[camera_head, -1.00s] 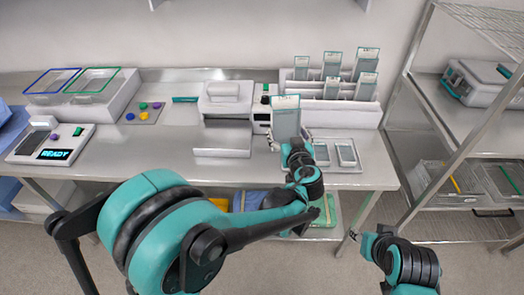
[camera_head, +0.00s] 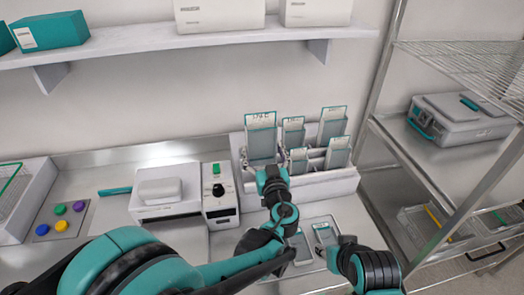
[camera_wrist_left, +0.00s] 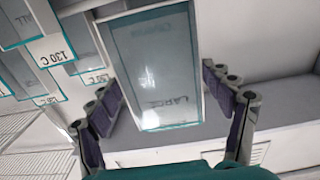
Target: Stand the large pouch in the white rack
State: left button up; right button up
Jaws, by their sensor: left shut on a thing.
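The large pouch (camera_head: 261,138), a clear pouch with a teal edge, is upright at the left end of the white rack (camera_head: 335,186). In the left wrist view the pouch (camera_wrist_left: 155,75) reads "LARGE" and lies between my fingers. My left gripper (camera_head: 262,168) is shut on it. Whether its lower edge is inside a slot or above it is hidden by the gripper. Several other pouches (camera_head: 332,124) stand in the rack to the right. My right gripper (camera_head: 343,243) is low at the front, over the tray's right side; its jaws are too small to read.
A metal tray (camera_head: 322,264) with pouches lies in front of the rack. A white device with a black knob (camera_head: 219,193) and a sealer-like box (camera_head: 158,195) stand to the left. A wall shelf (camera_head: 180,44) runs above; a wire shelving unit (camera_head: 400,140) stands right.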

aim_at(262, 157)
pick_arm(q)
jog(key=shift+f, duration=0.1)
jog(key=shift+f+b, duration=0.5)
jog(key=shift+f, duration=0.05)
notch_tip(262, 157, down, 2)
jog(key=shift+f+b, duration=0.1)
jog(key=shift+b, duration=0.65)
notch_tip(262, 157, down, 6)
jog(key=b, duration=0.5)
jog(key=shift+b, duration=0.3)
pick_arm(e)
notch_tip(262, 157, down, 8)
jog(key=shift+f, duration=0.1)
pick_arm(q)
jog(key=o, duration=0.8)
jog(key=shift+o, duration=0.2)
